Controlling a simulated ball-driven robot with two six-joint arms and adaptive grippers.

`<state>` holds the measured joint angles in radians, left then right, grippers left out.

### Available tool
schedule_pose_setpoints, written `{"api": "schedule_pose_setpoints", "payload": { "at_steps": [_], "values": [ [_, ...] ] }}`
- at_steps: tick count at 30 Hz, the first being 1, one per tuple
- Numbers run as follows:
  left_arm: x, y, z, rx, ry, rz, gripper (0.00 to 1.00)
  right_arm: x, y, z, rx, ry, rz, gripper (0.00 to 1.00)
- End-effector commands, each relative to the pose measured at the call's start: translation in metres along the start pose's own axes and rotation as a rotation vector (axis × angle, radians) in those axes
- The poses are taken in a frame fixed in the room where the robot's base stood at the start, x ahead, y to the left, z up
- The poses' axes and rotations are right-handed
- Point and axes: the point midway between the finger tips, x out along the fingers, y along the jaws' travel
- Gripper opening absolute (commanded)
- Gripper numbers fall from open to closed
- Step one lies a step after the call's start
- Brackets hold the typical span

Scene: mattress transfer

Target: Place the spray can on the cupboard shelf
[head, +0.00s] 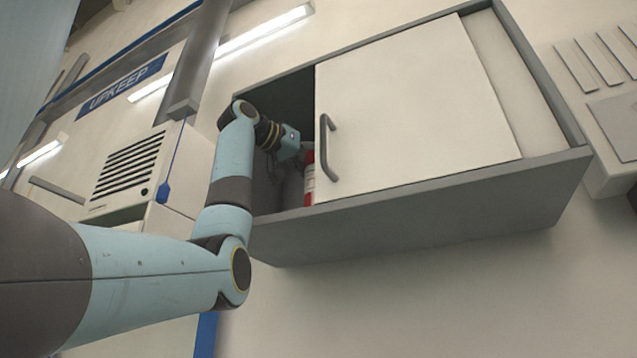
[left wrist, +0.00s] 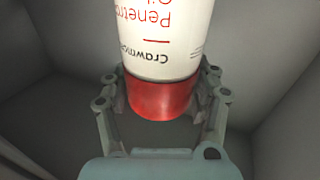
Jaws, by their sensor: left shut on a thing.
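The spray can (head: 309,178) is red and white and shows in the head view inside the cupboard opening, partly hidden behind the sliding door. In the left wrist view, the can (left wrist: 163,40) has a white body with red and black lettering and a red band at the gripper. My left gripper (left wrist: 163,100) has its fingers around the red band and is shut on it. In the head view my left gripper (head: 297,160) reaches into the open left part of the cupboard (head: 430,205). Whether the can touches the shelf cannot be told. My right gripper is not in view.
A white sliding door (head: 410,110) with a dark handle (head: 328,148) covers the middle of the cupboard, close to the right of my gripper. The opening is narrow. A white vented unit (head: 130,165) is on the wall at left.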

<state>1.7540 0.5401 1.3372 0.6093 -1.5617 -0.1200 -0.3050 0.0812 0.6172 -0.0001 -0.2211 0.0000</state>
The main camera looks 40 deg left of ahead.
Motion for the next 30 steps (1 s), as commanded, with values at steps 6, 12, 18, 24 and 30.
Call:
{"api": "schedule_pose_setpoints", "payload": {
  "at_steps": [6, 12, 18, 24, 30],
  "values": [
    [0.0, 0.0, 0.027, 0.001, 0.001, -0.001, 0.03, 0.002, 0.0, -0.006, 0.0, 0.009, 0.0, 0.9],
    [0.0, 0.0, 0.026, 0.0, 0.001, 0.001, 0.03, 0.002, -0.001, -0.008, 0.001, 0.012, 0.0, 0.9],
    [0.0, 0.0, 0.03, 0.0, -0.001, 0.001, 0.66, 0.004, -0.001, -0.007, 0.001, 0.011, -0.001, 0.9],
    [0.0, 0.0, 0.03, 0.0, -0.001, 0.0, 0.86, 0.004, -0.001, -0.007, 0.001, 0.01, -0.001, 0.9],
    [0.0, 0.0, 0.029, 0.0, -0.001, 0.001, 0.86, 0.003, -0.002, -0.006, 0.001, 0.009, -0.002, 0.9]
  ]
}}
